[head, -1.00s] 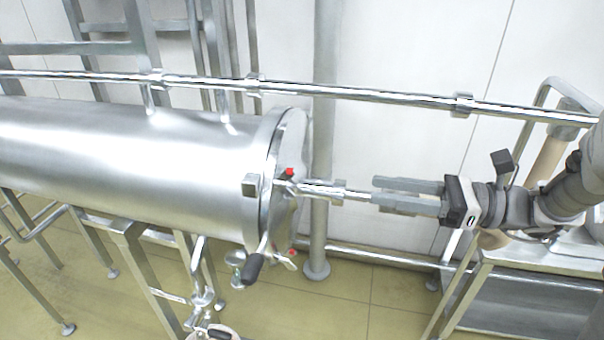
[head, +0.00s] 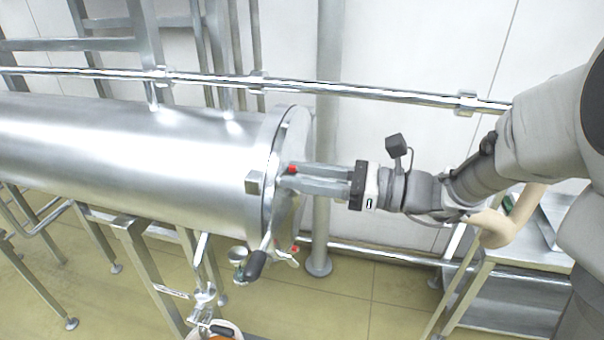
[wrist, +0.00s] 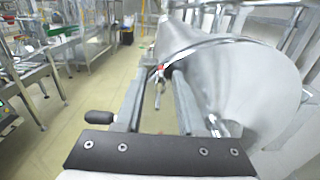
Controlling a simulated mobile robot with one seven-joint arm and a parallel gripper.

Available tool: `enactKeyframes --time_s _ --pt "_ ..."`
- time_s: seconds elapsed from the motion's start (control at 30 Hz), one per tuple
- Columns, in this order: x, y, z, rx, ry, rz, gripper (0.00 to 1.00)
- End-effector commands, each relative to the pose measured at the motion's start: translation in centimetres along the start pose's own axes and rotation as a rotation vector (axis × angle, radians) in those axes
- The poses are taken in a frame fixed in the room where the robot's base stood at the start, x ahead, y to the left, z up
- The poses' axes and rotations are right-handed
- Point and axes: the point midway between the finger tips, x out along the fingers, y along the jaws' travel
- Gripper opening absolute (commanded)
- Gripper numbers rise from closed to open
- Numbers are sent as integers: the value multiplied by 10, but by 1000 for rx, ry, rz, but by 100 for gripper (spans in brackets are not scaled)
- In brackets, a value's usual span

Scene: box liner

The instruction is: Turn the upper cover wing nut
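The upper cover wing nut (head: 291,169), with a red end, sits at the rim of the round cover (head: 293,200) on the right end of the steel cylinder (head: 130,155). My gripper (head: 287,176) reaches in from the right, its fingertips right beside this nut. The fingers stand apart with a gap between them. I cannot tell whether they touch the nut, which they partly hide. A lower red-marked wing nut (head: 293,250) is below. In the wrist view a red-marked fitting (wrist: 160,68) shows between the open fingers; I cannot tell which nut it is.
A horizontal pipe (head: 370,93) runs behind and above my gripper. A vertical post (head: 320,220) stands behind the cover. A steel table (head: 530,255) is at right.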

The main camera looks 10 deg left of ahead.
Motion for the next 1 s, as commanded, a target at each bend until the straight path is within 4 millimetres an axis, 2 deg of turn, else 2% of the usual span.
enactKeyframes --time_s 0.1,0.3,0.33,0.77,1.0 --pt "0 0 0 0 0 0 39" --pt "0 0 0 0 0 0 3" --pt "0 0 0 0 0 0 0" --pt "0 0 -1 -11 0 0 0" --pt "-1 2 -3 -96 0 0 0"
